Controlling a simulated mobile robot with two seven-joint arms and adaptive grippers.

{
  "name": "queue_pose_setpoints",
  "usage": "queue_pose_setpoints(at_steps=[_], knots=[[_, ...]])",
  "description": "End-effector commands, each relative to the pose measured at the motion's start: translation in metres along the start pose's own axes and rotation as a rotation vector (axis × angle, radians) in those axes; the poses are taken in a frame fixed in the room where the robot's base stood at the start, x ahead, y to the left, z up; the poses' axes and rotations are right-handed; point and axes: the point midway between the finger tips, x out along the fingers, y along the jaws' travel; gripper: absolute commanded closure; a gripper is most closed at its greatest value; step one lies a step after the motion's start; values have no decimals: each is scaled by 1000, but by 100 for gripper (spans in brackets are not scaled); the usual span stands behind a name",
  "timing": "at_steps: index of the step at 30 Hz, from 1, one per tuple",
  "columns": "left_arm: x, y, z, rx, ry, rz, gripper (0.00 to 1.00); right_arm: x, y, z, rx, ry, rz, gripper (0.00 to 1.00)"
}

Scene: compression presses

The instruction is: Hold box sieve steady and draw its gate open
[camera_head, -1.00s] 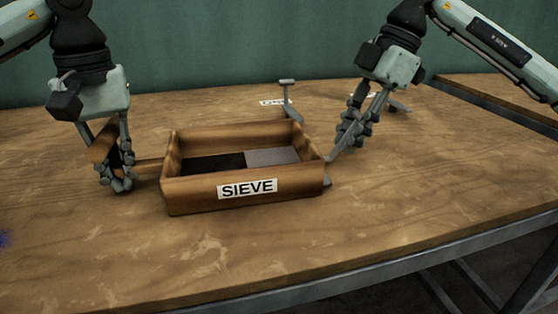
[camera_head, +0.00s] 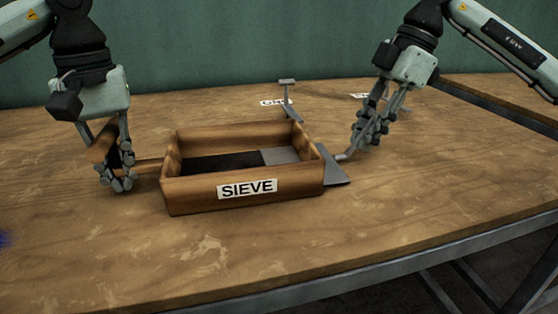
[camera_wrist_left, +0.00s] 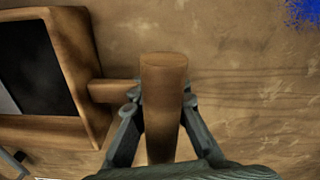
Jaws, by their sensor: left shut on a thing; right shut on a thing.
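The wooden box sieve (camera_head: 200,197), labelled SIEVE, stands on the table in the head view. Its inside floor is dark on the left and grey on the right. The grey gate plate (camera_head: 334,174) sticks out of its right wall. My left gripper (camera_head: 119,184) is shut on the wooden handle at the box's left side; the handle (camera_wrist_left: 163,95) stands between its fingers in the left wrist view, where the box (camera_wrist_left: 75,60) is at left. My right gripper (camera_head: 357,150) is shut on the gate's thin handle (camera_head: 343,157), right of the box.
A grey metal tool (camera_head: 287,92) with a flat top stands behind the box, near a partly hidden label (camera_head: 272,102). Another label (camera_head: 361,96) lies behind my right gripper. The table (camera_head: 420,180) is clear in front and at right. A blue patch (camera_wrist_left: 304,14) lies at left.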

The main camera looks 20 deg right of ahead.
Motion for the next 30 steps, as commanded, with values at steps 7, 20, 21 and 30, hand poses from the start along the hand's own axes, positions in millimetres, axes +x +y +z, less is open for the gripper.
queue_pose_setpoints(at_steps=[7, 20, 21, 30], knots=[[0, -1, 0, -2, 0, -2, 100, -4, 0, 8, 2, 0, 1, 100], [0, -1, 0, -2, 0, -2, 100, -8, 0, 20, 3, -1, 1, 100], [0, -1, 0, -2, 0, -2, 100, -9, 0, 21, 2, -1, 1, 100], [0, -1, 0, -2, 0, -2, 100, -11, 0, 26, 2, -1, 0, 65]])
